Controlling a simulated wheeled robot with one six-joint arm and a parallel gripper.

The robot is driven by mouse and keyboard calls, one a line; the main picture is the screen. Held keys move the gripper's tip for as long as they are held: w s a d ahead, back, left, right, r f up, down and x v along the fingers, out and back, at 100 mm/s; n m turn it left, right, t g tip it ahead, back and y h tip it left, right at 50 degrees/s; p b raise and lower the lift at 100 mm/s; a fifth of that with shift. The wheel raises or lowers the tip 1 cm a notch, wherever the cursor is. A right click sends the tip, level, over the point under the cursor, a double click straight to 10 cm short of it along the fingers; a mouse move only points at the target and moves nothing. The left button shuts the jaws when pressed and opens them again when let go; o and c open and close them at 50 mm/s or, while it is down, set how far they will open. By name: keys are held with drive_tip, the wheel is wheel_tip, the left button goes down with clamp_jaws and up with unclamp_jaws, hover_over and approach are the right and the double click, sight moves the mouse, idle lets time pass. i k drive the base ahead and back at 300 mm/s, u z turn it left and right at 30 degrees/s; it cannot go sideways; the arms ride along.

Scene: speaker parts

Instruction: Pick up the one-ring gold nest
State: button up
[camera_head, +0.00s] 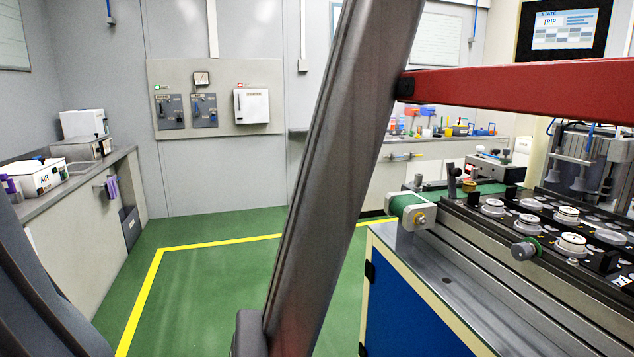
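No nest that I can make out as gold with one ring shows in the head view. Several round, pale silver-and-white pieces sit on a black fixture plate (470,214) at the right, among them one near the front (572,243) and one further back (493,206). Their ring marks are too small to count. A small yellowish round piece (469,186) stands at the plate's far left corner; I cannot tell what it is. My gripper is not in view. A dark slanted arm link crosses the middle of the view and hides part of the room.
The fixture stands on a metal-topped bench (455,300) with a blue side panel. A short green conveyor (404,202) ends at its left. A counter (80,190) runs along the left wall. Green floor (215,290) between is clear.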

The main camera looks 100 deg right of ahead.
sight(468, 186)
drive_tip(key=z, duration=2.85)
drive_tip(key=i, duration=1.45)
drive_tip(key=z, duration=2.6)
